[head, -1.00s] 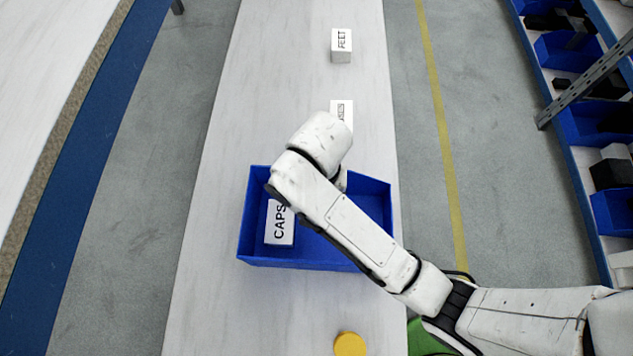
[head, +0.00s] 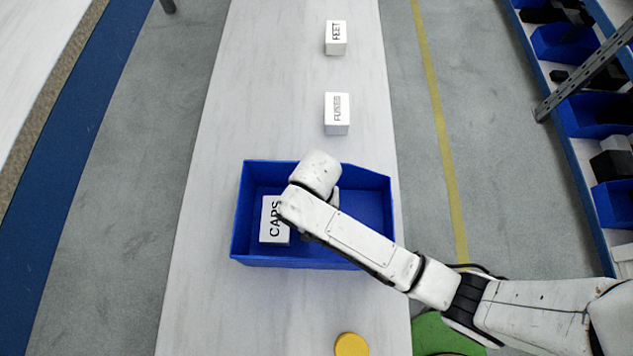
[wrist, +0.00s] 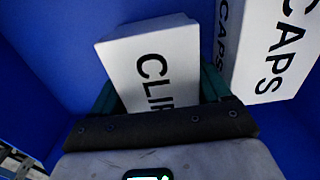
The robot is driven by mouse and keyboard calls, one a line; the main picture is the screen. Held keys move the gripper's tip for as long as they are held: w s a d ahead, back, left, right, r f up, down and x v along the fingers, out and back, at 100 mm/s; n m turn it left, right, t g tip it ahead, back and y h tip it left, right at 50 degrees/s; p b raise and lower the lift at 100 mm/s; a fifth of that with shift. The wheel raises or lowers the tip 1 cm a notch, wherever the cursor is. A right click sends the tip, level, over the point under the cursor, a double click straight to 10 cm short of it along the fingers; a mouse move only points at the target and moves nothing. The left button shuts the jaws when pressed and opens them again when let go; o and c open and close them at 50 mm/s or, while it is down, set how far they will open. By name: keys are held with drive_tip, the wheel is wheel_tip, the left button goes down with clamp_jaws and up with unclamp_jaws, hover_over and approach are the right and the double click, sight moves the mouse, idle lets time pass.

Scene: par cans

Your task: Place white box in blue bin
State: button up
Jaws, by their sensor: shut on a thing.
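The blue bin (head: 352,184) stands on the long pale table, with my wrist over it in the head view. My gripper (wrist: 159,90) is shut on a white box marked "CLI…" (wrist: 165,55), its dark green fingers on either side. In the wrist view this box has the blue bin's floor and walls around it. A white box marked "CAPS" (head: 271,219) is in the bin's left part, close to the right of the held box in the wrist view (wrist: 276,50). The held box is hidden by my arm in the head view, so I cannot tell whether it touches the floor.
A white box marked "FUSES" (head: 337,114) and one marked "FEET" (head: 336,38) stand farther along the table. A yellow disc (head: 351,344) is near the front. A shelf with blue bins (head: 612,200) stands to the right across the floor.

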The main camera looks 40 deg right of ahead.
drive_tip(key=shift+f, duration=0.15)
drive_tip(key=o, duration=0.9)
drive_tip(key=shift+c, duration=0.2)
wheel_tip(320, 180, up, 12)
drive_tip(key=shift+r+p, duration=0.15)
drive_tip(key=shift+p, duration=0.55)
drive_tip(key=shift+d, duration=0.1)
